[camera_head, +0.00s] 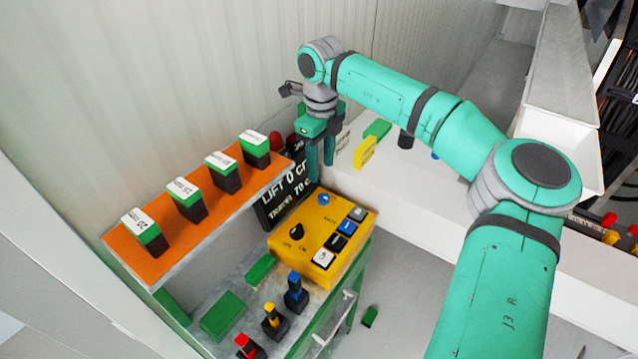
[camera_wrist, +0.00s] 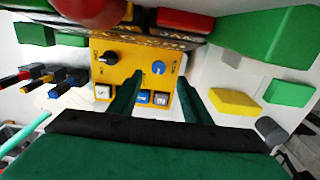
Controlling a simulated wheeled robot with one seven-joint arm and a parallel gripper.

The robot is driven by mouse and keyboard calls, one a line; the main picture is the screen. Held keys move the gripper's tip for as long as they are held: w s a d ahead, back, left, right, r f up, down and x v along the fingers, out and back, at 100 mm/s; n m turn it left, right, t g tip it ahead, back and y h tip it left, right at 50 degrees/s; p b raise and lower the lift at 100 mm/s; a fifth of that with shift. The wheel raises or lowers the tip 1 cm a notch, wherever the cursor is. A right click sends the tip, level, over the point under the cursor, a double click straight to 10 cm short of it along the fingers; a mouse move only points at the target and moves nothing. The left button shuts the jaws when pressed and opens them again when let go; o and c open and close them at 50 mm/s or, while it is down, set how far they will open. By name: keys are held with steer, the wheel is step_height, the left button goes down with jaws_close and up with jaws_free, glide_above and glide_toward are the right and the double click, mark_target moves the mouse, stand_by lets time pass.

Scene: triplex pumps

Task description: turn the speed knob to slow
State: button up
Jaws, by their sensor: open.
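A yellow control box (camera_head: 283,247) stands on the bench, and it also shows in the wrist view (camera_wrist: 125,75). A round blue knob (camera_head: 323,199) with small labels beside it is at its far end. A black knob (camera_head: 296,231), with small print that looks like OFF and ON, is nearer. My gripper (camera_head: 320,172) points down, open and empty, just beyond the blue knob in the head view. In the wrist view the blue knob (camera_wrist: 158,67) shows between the tips of my gripper (camera_wrist: 160,80). I see no contact. The knob labels are too small to read surely.
A row of white, black and blue buttons (camera_head: 338,240) runs along the box's right side. A dark display (camera_head: 285,195) reading LIFT stands behind the box. An orange shelf (camera_head: 160,258) holds several green-black blocks. Yellow and green blocks (camera_head: 366,152) lie on the white ledge.

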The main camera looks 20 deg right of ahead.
mark_target(323, 197)
steer(key=f, duration=0.5)
steer(key=s+d+f, duration=0.1)
steer(key=f, duration=0.2)
steer(key=shift+s+f, duration=0.1)
steer(key=shift+f, duration=0.05)
steer(key=shift+a+f, duration=0.2)
steer(key=shift+f, duration=0.45)
steer(key=shift+w, duration=0.2)
steer(key=shift+c, duration=0.2)
